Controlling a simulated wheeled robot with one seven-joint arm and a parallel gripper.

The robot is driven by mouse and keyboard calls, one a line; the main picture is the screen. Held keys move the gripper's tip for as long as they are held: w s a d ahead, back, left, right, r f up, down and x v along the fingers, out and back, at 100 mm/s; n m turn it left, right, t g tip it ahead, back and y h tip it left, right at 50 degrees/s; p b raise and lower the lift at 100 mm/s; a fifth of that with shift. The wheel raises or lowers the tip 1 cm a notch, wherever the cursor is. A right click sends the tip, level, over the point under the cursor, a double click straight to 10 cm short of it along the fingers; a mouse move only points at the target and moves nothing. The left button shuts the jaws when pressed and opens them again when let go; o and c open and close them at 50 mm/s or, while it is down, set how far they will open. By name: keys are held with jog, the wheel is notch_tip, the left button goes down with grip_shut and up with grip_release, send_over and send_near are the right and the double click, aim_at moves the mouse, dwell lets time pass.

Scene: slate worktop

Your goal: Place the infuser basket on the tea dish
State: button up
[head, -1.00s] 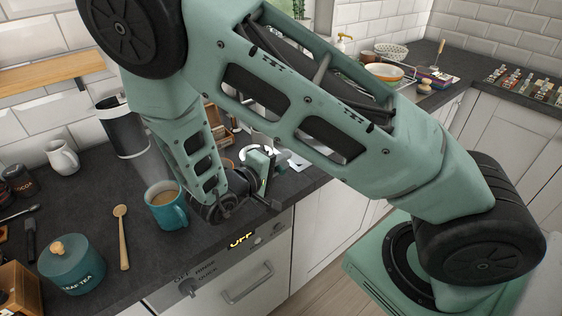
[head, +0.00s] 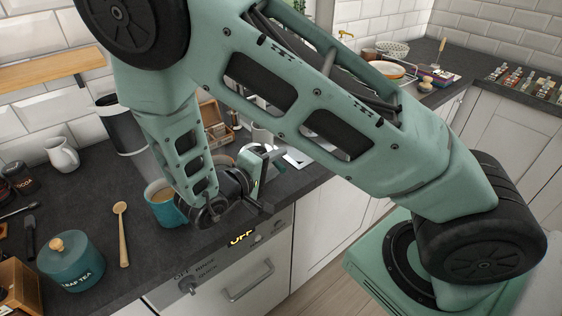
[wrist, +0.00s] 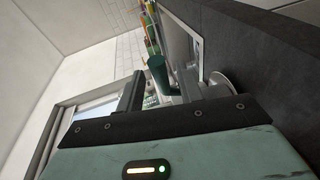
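My gripper (head: 264,182) is low over the worktop, right of the teal mug, in the head view. In the wrist view its two dark fingers (wrist: 160,90) are spread apart. A dark green, rounded piece (wrist: 158,70) shows in the gap between them, seemingly not clamped; I cannot tell whether it is part of the infuser basket. A shiny round metal thing (wrist: 222,84) lies by the right finger, against the worktop; I cannot tell whether it is the basket or the tea dish. In the head view, my arm and gripper hide most of this area.
A teal mug of brown drink (head: 163,203) stands close left of my wrist. A wooden spoon (head: 121,232) and a teal tea jar (head: 70,262) are farther left. A wooden box (head: 218,122) and a white flat piece (head: 296,157) lie behind. The worktop's front edge is near.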

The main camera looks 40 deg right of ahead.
jog(key=b+v, duration=0.1)
jog(key=v, duration=0.8)
jog(key=shift+a+b, duration=0.35)
jog(key=shift+b, duration=0.05)
jog(key=shift+s+a, duration=0.1)
